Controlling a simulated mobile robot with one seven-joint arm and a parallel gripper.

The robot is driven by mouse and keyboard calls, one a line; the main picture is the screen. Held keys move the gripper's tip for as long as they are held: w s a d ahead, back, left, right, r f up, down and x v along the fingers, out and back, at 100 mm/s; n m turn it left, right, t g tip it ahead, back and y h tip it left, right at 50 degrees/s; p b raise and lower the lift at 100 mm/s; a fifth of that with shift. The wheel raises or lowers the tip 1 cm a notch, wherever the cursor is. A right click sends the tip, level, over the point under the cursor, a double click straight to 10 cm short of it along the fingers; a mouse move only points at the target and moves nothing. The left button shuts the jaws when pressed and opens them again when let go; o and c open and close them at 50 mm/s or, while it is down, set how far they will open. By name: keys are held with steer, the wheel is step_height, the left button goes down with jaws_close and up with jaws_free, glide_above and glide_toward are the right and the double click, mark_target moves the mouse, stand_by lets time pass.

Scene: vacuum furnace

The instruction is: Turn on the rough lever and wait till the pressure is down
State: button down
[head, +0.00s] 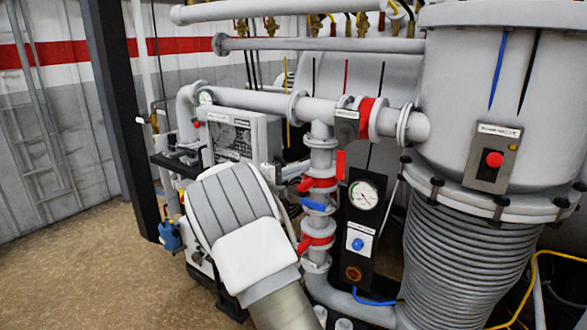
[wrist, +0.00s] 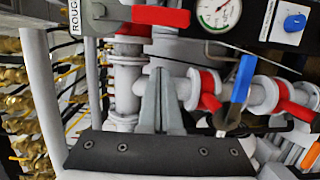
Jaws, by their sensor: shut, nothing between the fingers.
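The red lever (wrist: 147,15) lies along the top of the wrist view, beside a white label (wrist: 75,16) reading "ROUG", its end cut off. In the head view the red lever (head: 340,164) stands upright beside the black panel. The pressure gauge (head: 363,195) is on that panel, and it also shows, partly cut off, in the wrist view (wrist: 217,12); its reading is too small to tell. My gripper (wrist: 160,75) is shut and empty, its fingertips below the lever in the wrist picture and apart from it. In the head view my arm hides the gripper.
A blue knob (head: 357,244) sits below the gauge. A blue handle (wrist: 243,78) and red clamps (wrist: 208,90) are on the pipe near my fingers. A large ribbed chamber (head: 462,260) stands at right. Open floor (head: 90,260) lies at left.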

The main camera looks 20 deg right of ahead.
mark_target(341, 155)
steer(key=s+d+p, duration=0.1)
steer(key=d+p, duration=0.1)
steer(key=d, duration=0.4)
steer(key=shift+s+d, duration=0.15)
steer(key=shift+d, duration=0.15)
steer(key=shift+f, duration=0.1)
steer(key=shift+s+d+f+n+b, duration=0.1)
steer(key=shift+s+d+n+b, duration=0.05)
steer(key=shift+s+n+b, duration=0.15)
